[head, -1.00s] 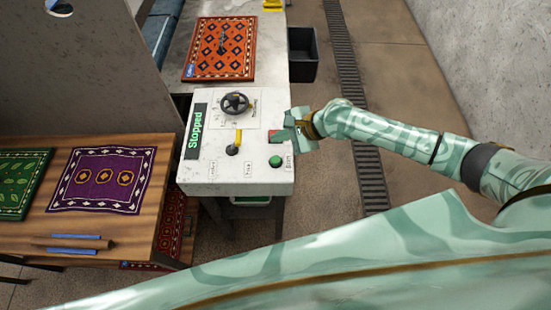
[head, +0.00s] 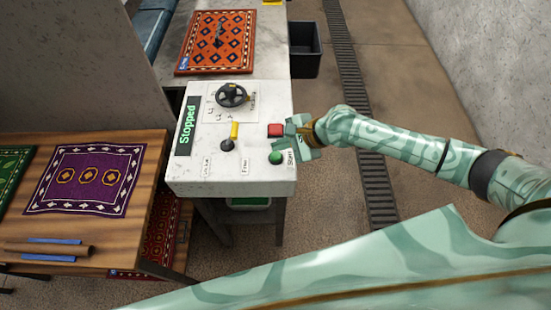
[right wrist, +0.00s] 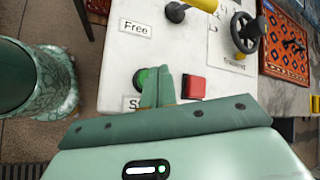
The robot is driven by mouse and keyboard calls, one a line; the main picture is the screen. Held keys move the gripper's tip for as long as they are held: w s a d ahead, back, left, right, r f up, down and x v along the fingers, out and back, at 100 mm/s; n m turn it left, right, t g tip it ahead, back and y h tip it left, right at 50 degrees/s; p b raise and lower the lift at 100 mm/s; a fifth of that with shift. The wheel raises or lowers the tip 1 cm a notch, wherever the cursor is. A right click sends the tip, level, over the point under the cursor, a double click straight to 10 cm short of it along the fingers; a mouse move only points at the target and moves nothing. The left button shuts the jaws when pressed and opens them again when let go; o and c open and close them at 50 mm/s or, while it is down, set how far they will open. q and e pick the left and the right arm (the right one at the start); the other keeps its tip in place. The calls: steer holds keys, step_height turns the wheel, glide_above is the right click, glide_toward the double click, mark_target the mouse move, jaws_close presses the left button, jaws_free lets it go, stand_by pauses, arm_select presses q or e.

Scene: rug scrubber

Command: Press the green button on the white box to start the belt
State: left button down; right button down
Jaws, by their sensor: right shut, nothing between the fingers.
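The white box (head: 237,178) stands in the middle of the head view. Its green button (head: 276,157) is near the front right corner, beside a "Start" label, and a red button (head: 275,130) is behind it. The display (head: 187,125) reads "Stopped". My right gripper (head: 296,132) is shut and empty at the box's right edge, close to both buttons. In the right wrist view its closed fingers (right wrist: 157,90) partly cover the green button (right wrist: 141,80), with the red button (right wrist: 194,87) to their right. I cannot tell whether they touch the green button. My left gripper is not in view.
On the box are a black handwheel (head: 232,95) and a yellow-handled lever (head: 233,132). An orange rug (head: 216,45) lies behind it. A wooden table (head: 125,220) with a purple rug (head: 87,180) is at left. A black bin (head: 305,50) stands behind right.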

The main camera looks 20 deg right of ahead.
mark_target(272, 153)
steer(key=shift+f, duration=0.6)
steer(key=shift+f, duration=0.15)
stand_by(1.5)
steer(key=shift+f, duration=0.25)
steer(key=shift+f, duration=0.6)
stand_by(0.8)
steer(key=shift+r+p, duration=1)
steer(key=shift+p, duration=0.2)
